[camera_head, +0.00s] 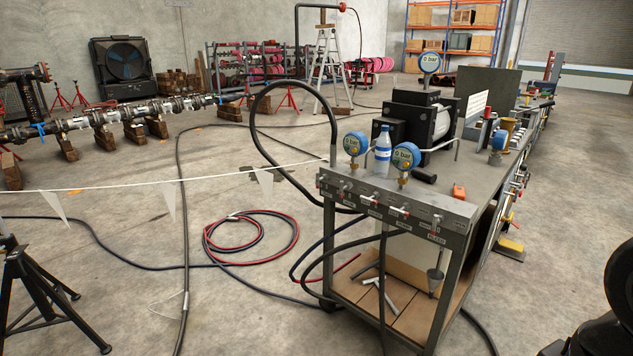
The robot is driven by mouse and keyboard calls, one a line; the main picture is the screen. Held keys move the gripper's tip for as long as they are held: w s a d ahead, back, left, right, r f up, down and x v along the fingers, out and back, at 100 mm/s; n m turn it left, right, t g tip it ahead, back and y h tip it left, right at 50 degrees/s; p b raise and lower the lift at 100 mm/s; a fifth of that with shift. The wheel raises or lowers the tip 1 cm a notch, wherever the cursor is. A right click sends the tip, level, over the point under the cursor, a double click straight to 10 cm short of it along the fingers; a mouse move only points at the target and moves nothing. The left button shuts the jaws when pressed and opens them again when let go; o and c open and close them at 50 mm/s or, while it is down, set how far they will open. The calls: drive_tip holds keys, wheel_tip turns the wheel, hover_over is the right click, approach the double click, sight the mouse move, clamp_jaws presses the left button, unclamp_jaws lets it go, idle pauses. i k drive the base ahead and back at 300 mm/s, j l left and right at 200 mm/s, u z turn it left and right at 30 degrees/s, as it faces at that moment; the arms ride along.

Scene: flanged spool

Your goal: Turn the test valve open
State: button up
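A test bench (462,208) stands right of centre with a grey front panel. Several small valves sit in a row along this panel, including one at the left (345,187), one in the middle (403,211) and one at the right (437,222). Some have red on their handles. The labels beside them are too small to read surely, so I cannot tell which is the test valve or how its handle stands. Blue gauges, one on the left (355,144) and one on the right (405,157), read about 0 bar. My gripper is not in view.
A clear bottle (383,150) stands between the front gauges. A black pump unit (412,125) sits behind. A black hose (256,115) loops left of the bench. Coiled hoses (250,237), a flagged rope (120,186) and a black stand (40,285) occupy the left floor.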

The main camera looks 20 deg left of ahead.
sight(318, 179)
drive_tip(key=i+j, duration=0.15)
drive_tip(key=j, duration=0.25)
drive_tip(key=i+j, duration=0.1)
drive_tip(key=j, duration=0.3)
drive_tip(key=i+j+z, duration=0.1)
drive_tip(key=j, duration=0.35)
drive_tip(key=i+j, duration=0.15)
drive_tip(key=j, duration=0.25)
drive_tip(key=i+j, duration=0.1)
drive_tip(key=j, duration=0.3)
drive_tip(key=i+j, duration=0.15)
drive_tip(key=j, duration=0.3)
drive_tip(key=i+j+z, duration=0.1)
drive_tip(key=j, duration=0.3)
drive_tip(key=i+j, duration=0.1)
drive_tip(key=j, duration=0.3)
